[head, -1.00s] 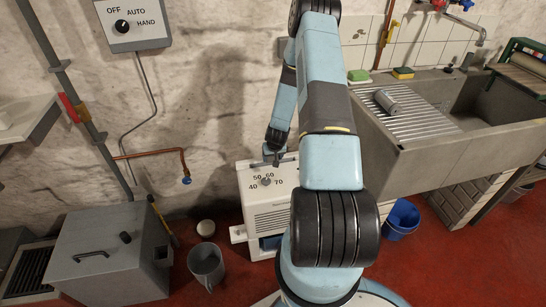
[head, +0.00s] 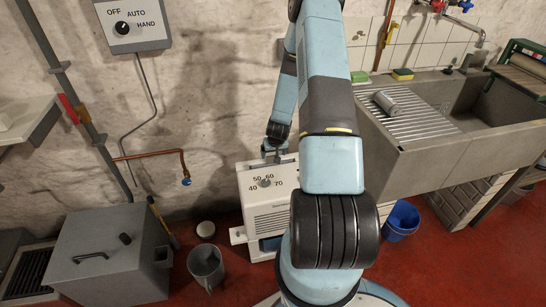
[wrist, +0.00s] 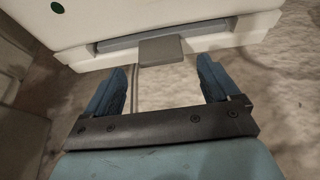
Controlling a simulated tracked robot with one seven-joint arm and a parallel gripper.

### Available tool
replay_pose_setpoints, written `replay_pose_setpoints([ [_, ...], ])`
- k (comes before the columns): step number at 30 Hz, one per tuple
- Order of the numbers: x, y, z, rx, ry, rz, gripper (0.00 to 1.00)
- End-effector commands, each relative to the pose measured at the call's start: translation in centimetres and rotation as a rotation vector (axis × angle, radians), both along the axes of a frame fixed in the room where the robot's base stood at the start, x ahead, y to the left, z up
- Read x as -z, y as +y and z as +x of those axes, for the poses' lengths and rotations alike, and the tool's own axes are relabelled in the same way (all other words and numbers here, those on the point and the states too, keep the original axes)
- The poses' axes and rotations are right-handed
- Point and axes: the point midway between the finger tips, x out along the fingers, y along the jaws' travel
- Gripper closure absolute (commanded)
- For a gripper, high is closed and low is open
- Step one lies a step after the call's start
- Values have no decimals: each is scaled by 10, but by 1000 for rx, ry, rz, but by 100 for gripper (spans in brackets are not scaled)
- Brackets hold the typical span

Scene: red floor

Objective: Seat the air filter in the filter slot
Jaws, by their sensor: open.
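A white dehumidifier (head: 268,212) with a dial numbered 40 to 70 stands on the floor by the wall. In the wrist view its white housing (wrist: 215,14) has a long slot, with a grey strip lying along it that looks like the air filter (wrist: 118,45). A grey tab (wrist: 160,51) sticks out from the strip's middle. How deep the strip sits cannot be told. My gripper (wrist: 166,75) is open, its two blue fingers apart on either side of the tab and short of it. In the head view the gripper (head: 276,155) is small above the dehumidifier's back edge.
A grey lidded tank (head: 110,255) and a grey mug (head: 206,266) stand on the floor to the left. A concrete sink (head: 440,155) is at the right, with a blue bucket (head: 401,220) below it. The wall is close behind the dehumidifier.

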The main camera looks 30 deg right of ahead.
Motion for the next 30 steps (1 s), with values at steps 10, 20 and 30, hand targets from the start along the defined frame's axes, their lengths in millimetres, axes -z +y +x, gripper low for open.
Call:
replay_pose_setpoints([
  [10,-46,6,-18,-1,-2,-1,11],
  [20,-68,9,-24,-4,-3,0,11],
  [30,-165,39,-15,-70,-28,1,11],
])
